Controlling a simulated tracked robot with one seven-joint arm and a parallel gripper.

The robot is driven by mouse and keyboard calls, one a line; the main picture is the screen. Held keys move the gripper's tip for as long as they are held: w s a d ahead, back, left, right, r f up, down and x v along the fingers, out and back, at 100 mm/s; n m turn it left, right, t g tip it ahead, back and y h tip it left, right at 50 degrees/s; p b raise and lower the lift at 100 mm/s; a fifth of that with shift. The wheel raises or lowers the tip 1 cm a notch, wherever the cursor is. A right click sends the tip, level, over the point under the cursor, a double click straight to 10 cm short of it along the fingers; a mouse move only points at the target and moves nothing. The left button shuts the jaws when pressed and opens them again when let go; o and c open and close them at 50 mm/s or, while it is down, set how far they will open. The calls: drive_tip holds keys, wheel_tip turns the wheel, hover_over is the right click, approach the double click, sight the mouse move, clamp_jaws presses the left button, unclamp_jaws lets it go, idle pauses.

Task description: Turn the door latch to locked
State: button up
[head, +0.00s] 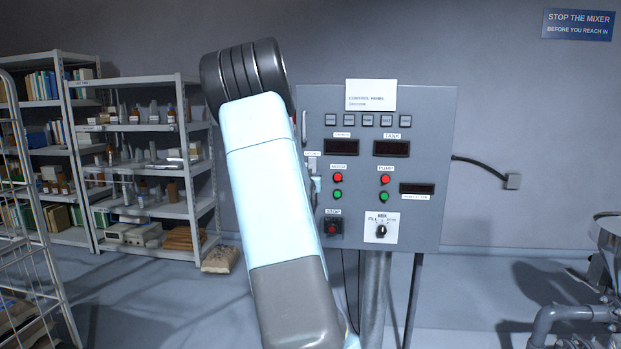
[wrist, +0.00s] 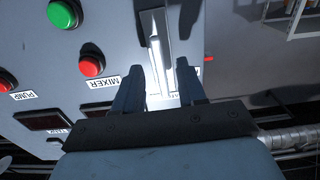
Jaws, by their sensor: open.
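The door latch appears to be the pale upright bar (wrist: 157,56) on a light plate at the panel's edge, in the wrist view. My gripper (wrist: 163,70) is open, with one dark finger on each side of the bar. I cannot tell whether either finger touches it. In the head view the plate (head: 312,165) shows only in part at the left edge of the grey control panel (head: 430,140). The latch's label is not readable.
A vertical handle (head: 304,127) is above the plate. The red mixer button (head: 338,178) and green button (head: 338,194) are close to its right, with a stop button (head: 333,228) below. Shelves (head: 145,150) stand left; metal machinery (head: 590,315) stands right.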

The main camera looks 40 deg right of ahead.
drive_tip(key=v, duration=1.1)
idle(0.3)
drive_tip(key=s+a+r+n+y, duration=0.1)
drive_tip(key=s+a+n+y, duration=0.35)
drive_tip(key=a, duration=0.75)
drive_tip(key=s+a+r+n+y, duration=0.1)
drive_tip(key=s+a+y, duration=0.1)
drive_tip(key=a+y, duration=0.75)
drive_tip(key=s+a+n+g, duration=0.2)
drive_tip(key=s+a+g, duration=0.1)
drive_tip(key=s+a, duration=0.5)
drive_tip(key=s+a+n+g, duration=0.2)
drive_tip(key=s+a, duration=0.6)
drive_tip(key=s, duration=0.5)
drive_tip(key=shift+f+g, duration=0.45)
drive_tip(key=shift+g, duration=0.05)
